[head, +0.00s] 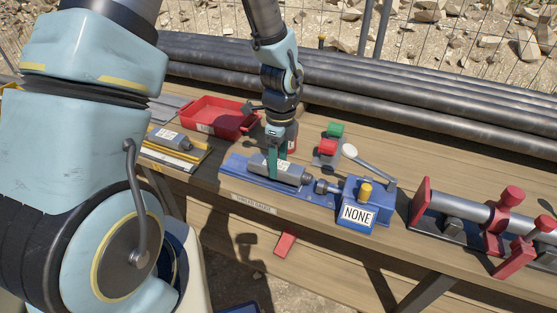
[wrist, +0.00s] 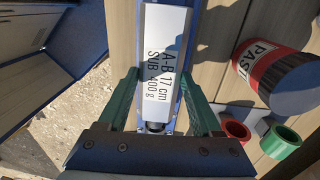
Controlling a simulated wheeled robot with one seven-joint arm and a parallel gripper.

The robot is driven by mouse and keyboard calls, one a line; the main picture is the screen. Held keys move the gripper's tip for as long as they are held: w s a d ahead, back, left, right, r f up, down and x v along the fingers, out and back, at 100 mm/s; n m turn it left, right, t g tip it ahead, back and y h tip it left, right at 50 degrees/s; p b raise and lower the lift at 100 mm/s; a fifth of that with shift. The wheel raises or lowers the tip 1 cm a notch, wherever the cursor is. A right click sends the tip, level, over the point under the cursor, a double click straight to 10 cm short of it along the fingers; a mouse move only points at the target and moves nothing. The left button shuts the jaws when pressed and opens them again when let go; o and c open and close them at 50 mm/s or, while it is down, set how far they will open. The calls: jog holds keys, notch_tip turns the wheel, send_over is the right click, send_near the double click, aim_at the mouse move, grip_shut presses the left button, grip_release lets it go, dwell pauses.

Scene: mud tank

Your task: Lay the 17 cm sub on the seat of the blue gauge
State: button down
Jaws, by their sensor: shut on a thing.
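The 17 cm sub (wrist: 163,55), a grey cylinder with a white label reading "A-B 17 cm SUB 400 g", lies between the green fingers of my gripper (wrist: 158,98) in the wrist view. In the head view my gripper (head: 275,160) points down and is shut on the sub (head: 290,173). The sub is level, lengthwise over the left part of the blue gauge (head: 322,199). I cannot tell whether it touches the seat or hangs just above it. The gauge's white display (head: 357,215) reads "NONE". The fingers hide part of the sub.
Another grey sub (head: 168,137) lies on a yellow-edged tray to the left. A red bin (head: 222,117) stands behind. A red-clamped pipe stand (head: 465,220) is at right.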

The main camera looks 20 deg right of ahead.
jog(key=shift+f, duration=0.5)
dwell(0.3)
grip_release()
dwell(0.5)
notch_tip(320, 180, up, 7)
jog(key=p, duration=0.6)
jog(key=shift+r, duration=0.1)
